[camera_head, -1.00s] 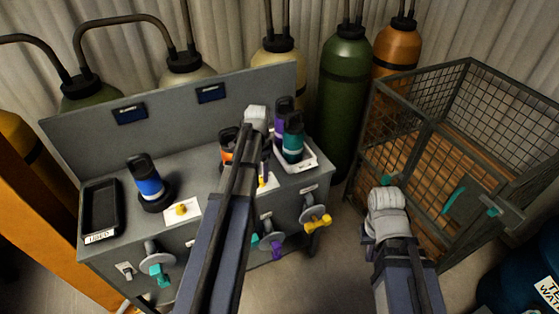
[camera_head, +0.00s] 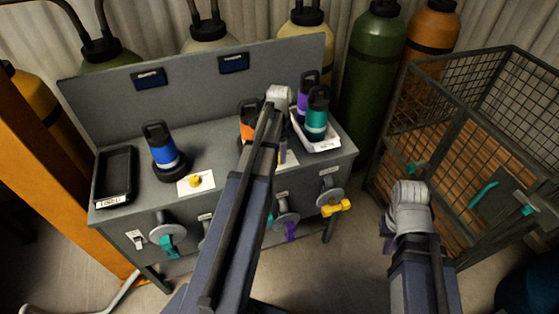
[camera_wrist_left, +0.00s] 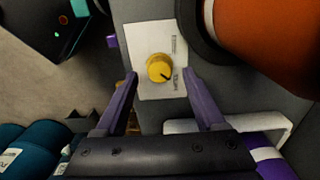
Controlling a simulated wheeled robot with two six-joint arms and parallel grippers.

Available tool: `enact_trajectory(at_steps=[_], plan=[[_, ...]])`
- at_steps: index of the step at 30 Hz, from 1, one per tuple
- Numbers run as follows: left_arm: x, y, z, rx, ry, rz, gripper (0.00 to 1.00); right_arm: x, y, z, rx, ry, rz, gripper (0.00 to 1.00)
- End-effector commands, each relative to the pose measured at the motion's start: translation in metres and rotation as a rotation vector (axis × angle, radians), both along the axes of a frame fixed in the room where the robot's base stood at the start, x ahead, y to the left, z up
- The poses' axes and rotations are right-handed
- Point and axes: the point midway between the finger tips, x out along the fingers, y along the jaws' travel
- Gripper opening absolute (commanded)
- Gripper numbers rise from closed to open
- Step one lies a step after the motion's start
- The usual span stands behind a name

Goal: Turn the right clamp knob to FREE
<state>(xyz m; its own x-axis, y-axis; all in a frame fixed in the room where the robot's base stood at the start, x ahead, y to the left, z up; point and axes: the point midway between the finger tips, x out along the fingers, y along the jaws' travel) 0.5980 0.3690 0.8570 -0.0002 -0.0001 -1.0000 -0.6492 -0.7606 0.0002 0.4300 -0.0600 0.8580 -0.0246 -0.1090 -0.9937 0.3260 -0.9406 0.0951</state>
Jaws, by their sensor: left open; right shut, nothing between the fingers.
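The right clamp knob (camera_wrist_left: 160,68) is a yellow dial with a dark pointer mark aimed to the lower right, on a white label card (camera_wrist_left: 150,35). The card's two words are too small to read. My left gripper (camera_wrist_left: 160,75) is open, with its purple fingertips on either side of the knob; contact cannot be told. In the head view my left gripper (camera_head: 283,153) points down at the bench, and my arm hides this knob. An orange bottle (camera_head: 249,122) stands beside the card. My right gripper (camera_head: 387,242) is shut and empty, mostly hidden behind its wrist.
On the grey bench (camera_head: 225,150) are a blue bottle (camera_head: 163,148), another yellow knob (camera_head: 195,181), a black tray (camera_head: 114,178), and a white tray (camera_head: 325,144) with purple and teal bottles. Valve handles (camera_head: 335,207) stick out in front. A wire cage (camera_head: 470,130) stands right.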

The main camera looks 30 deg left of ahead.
Motion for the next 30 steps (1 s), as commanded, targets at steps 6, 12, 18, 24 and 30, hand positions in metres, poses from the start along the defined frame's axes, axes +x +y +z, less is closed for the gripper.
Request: enact_trajectory(at_steps=[6,12,18,24,30], plan=[[0.0,-0.0001,-0.0222,0.0,0.0,0.0,0.72,0.0,0.0,-0.0222,0.0,0.0,0.0,0.0],[0.0,-0.0001,-0.0214,0.0,0.0,0.0,0.72,0.0001,0.0,-0.0214,0.0,0.0,0.0,0.0],[0.0,-0.0001,-0.0214,0.0,0.0,0.0,0.59,0.0,0.0,-0.0213,0.0,0.0,0.0,0.0],[0.0,-0.0001,-0.0214,0.0,0.0,0.0,0.37,0.0,-0.0001,-0.0214,0.0,0.0,0.0,0.0],[-0.0001,-0.0001,-0.0214,0.0,0.0,0.0,0.14,0.0001,0.0,-0.0214,0.0,0.0,0.0,0.0]])
